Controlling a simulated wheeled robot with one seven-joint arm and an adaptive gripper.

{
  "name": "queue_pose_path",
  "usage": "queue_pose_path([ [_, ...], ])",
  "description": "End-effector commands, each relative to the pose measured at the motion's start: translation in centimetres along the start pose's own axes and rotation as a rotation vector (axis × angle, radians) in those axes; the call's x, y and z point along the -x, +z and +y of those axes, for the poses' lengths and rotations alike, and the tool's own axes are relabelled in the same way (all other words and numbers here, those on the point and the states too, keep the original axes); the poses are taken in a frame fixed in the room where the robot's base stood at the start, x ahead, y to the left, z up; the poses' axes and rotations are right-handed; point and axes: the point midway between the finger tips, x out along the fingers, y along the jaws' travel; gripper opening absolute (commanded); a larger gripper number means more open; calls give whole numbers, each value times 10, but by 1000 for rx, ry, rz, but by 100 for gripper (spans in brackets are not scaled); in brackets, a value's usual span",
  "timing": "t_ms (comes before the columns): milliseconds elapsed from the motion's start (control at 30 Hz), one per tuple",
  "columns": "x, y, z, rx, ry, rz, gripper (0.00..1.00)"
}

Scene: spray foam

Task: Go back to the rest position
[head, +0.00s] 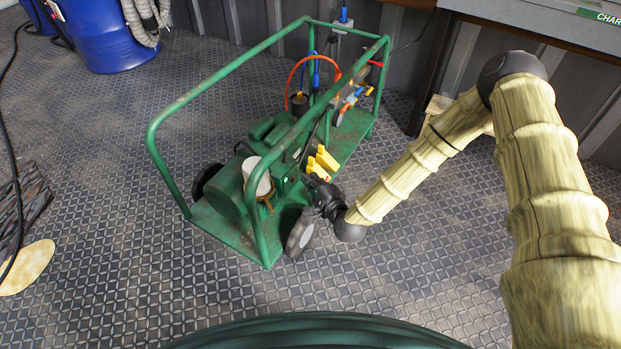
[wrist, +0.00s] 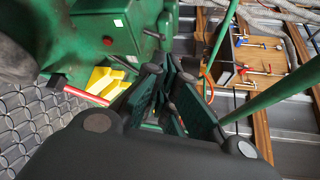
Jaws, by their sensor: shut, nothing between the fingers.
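My gripper (head: 312,182) is at the near right side of a green wheeled machine (head: 225,190) in a tubular frame. My arm reaches to it from the right edge of the head view. In the wrist view my gripper's dark fingers (wrist: 172,95) are shut with nothing held. Yellow parts (head: 322,160) of the machine are just above my gripper in the head view. They also show left of the fingers in the wrist view. I cannot tell whether the gripper touches the machine.
A blue drum (head: 105,35) with a pale hose stands at the upper left. A grey bench (head: 540,25) runs along the wall at the upper right. A black cable lies at the left edge. The textured floor (head: 400,270) in front and to the right of the machine is clear.

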Motion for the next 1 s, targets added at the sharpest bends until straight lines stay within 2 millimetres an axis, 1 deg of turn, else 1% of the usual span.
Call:
queue_pose_path([
  [267,0,0,0,0,0,0,0],
  [333,2,1,3,8,10,-1,0],
  [367,4,2,6,18,21,-2,0],
  [467,18,6,28,86,96,-8,0],
  [567,46,11,66,211,227,-28,0],
  [600,61,12,83,272,292,-40,0],
  [667,87,12,108,368,390,-65,0],
  [700,105,11,122,431,455,-83,0],
  [767,133,9,143,522,550,-116,0],
  [800,152,6,155,582,613,-139,0],
  [867,183,1,171,671,707,-180,0],
  [900,204,-2,180,727,769,-211,0],
  [967,236,-9,192,808,860,-258,0],
  [1000,257,-13,197,858,917,-293,0],
])
